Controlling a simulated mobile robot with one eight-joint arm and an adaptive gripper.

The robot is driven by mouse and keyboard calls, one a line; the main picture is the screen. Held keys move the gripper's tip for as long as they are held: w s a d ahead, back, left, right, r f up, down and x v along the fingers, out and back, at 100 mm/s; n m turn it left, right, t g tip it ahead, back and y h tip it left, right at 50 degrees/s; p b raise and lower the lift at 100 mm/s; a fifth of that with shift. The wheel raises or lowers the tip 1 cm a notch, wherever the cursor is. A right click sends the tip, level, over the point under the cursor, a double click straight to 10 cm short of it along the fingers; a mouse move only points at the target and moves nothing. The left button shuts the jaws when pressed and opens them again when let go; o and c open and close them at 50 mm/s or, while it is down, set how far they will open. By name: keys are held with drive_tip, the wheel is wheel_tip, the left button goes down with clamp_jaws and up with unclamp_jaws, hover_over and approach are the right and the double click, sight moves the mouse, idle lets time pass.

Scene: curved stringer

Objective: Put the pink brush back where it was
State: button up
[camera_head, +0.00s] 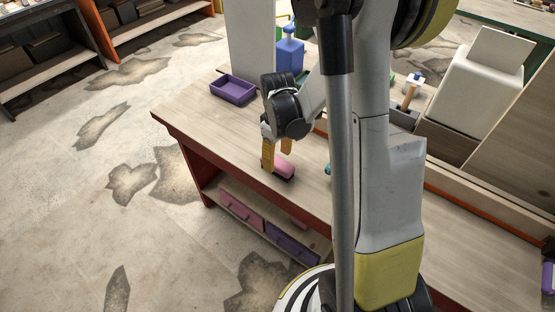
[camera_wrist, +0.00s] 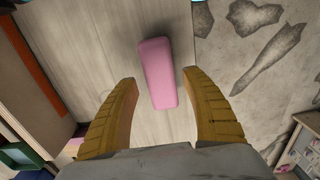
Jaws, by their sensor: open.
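The pink brush (camera_head: 284,168) lies on the wooden workbench (camera_head: 190,105), near its front edge. In the wrist view the pink brush (camera_wrist: 158,72) shows as a rounded pink block, lying flat and slightly slanted. My gripper (camera_head: 277,158) points down over the bench right beside the brush. In the wrist view my gripper (camera_wrist: 160,95) has its yellow fingers spread, with the brush's near end between or just beyond the tips. The fingers look apart from the brush. Part of the bench behind is hidden by my arm.
A purple tray (camera_head: 233,90) stands at the bench's far left, with a blue container (camera_head: 290,52) behind it. A small teal thing (camera_head: 328,169) lies right of the brush, partly hidden. A white box (camera_head: 480,85) stands at right. Pink and purple drawers (camera_head: 242,210) sit below the bench.

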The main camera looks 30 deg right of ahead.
sight(278, 162)
wheel_tip(278, 162, up, 9)
drive_tip(key=p, duration=0.3)
drive_tip(key=s+a+r+m+t, duration=0.4)
drive_tip(key=s+a+r+t, duration=0.3)
drive_tip(key=s+a+r, duration=0.4)
wheel_tip(278, 162, up, 3)
drive_tip(key=shift+a, duration=1.25)
